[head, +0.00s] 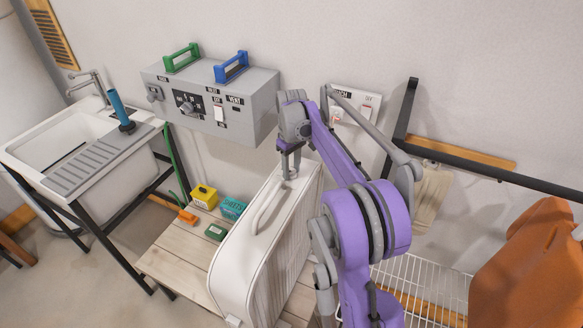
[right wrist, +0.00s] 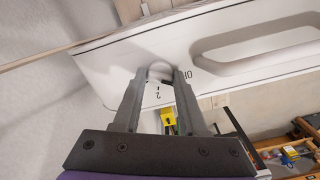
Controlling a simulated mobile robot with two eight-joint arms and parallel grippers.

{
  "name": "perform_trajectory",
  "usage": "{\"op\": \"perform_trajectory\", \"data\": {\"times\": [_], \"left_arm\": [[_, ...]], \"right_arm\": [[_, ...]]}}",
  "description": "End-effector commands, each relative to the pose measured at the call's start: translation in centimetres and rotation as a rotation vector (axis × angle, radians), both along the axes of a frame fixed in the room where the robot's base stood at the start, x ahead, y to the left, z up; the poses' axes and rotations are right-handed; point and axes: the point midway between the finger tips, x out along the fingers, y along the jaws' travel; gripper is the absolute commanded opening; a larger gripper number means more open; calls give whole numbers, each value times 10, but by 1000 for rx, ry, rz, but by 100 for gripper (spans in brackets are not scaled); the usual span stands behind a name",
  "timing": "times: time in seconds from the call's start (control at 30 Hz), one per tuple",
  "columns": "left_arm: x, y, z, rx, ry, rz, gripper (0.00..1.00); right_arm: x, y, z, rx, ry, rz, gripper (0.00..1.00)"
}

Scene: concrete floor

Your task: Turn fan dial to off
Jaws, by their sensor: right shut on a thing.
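The fan is a tall white box with a grooved side and a loop handle on top (head: 232,250). It stands on a wooden bench. My right gripper (head: 288,176) reaches down onto the far end of its top. In the right wrist view the two fingers (right wrist: 161,74) are shut on the pale round fan dial (right wrist: 160,68), one on each side. A "2" mark shows between the fingers, and part of an "OFF" label shows beside the right finger. The dial's pointer cannot be made out clearly. My left gripper is not in view.
A grey control box (head: 205,105) with knobs and switches hangs on the wall left of my arm. Small yellow, teal, green and orange items lie on the wooden bench (head: 170,262). A sink (head: 75,150) stands left, an orange cover (head: 530,265) right.

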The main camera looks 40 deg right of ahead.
Motion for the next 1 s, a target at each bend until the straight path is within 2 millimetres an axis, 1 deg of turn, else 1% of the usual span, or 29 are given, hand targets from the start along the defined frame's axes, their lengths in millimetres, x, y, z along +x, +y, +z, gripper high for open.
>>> {"op": "perform_trajectory", "data": {"times": [0.2,0.4,0.93,0.97,1.0], "left_arm": [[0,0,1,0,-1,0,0],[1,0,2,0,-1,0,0],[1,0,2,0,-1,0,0],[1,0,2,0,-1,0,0],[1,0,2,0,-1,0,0]], "right_arm": [[0,0,0,-1,-1,119,0],[0,0,0,-1,-1,180,0],[0,0,0,-1,-1,203,0],[0,0,0,-1,-1,203,45],[0,0,0,-1,-1,202,52]]}}
